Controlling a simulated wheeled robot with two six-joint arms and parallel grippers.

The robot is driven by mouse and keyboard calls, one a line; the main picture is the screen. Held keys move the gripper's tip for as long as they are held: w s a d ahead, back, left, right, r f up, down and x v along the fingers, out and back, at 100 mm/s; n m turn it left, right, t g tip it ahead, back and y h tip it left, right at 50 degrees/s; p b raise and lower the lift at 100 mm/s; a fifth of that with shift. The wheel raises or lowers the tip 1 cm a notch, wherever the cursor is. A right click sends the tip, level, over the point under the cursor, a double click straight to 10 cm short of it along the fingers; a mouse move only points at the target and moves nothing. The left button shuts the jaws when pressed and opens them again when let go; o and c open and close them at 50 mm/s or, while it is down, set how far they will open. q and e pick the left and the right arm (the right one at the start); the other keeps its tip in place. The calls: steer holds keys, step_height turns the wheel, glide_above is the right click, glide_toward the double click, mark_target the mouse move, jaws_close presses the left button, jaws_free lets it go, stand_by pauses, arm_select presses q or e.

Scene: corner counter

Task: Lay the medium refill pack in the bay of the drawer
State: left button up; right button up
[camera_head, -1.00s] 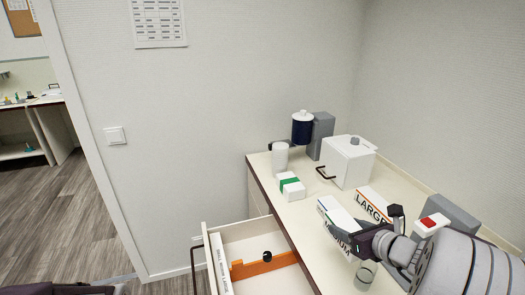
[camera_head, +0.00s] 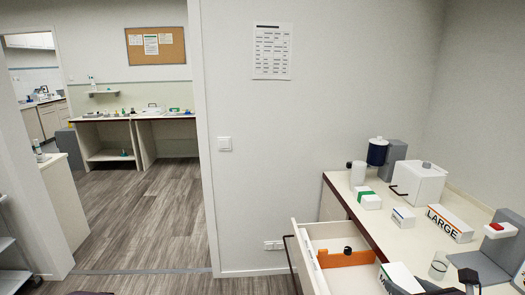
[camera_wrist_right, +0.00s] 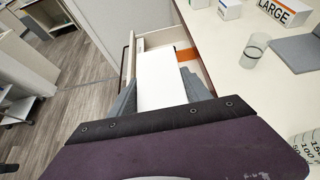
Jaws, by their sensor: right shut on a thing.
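The medium refill pack (camera_head: 400,279) is a white box at the bottom of the head view, near the counter edge beside the drawer; its label is mostly cut off. My right gripper (camera_wrist_right: 161,92) is shut on it, one grey finger on each side in the right wrist view, where its plain white top (camera_wrist_right: 162,76) shows. The open drawer (camera_head: 309,258) is left of the counter, with an orange divider (camera_head: 338,260) bearing a black knob. In the right wrist view the pack's far end overlaps the drawer (camera_wrist_right: 129,62) and hides part of its inside. My left gripper is not in view.
A grey block with a red-topped part (camera_head: 501,230) stands at the right.

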steer(key=a, duration=0.1)
steer(key=s+a+f+n+y, duration=0.1)
steer(key=shift+s+a+f, duration=0.15)
steer(key=shift+a+f, duration=0.15)
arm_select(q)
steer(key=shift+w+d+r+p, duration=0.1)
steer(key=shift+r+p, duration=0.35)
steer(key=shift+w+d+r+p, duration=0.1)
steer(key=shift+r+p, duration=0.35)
arm_select(e)
steer(key=a+f+n+g+y, duration=0.5)
steer(key=a+f+n+y, duration=0.2)
steer(key=a+f, duration=0.5)
step_height(320, 180, down, 5)
steer(key=shift+s+a+r+n+y, duration=0.15)
steer(key=shift+a+n+y, duration=0.25)
steer(key=shift+n, duration=0.6)
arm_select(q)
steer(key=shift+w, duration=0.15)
arm_select(e)
steer(key=shift+d, duration=0.1)
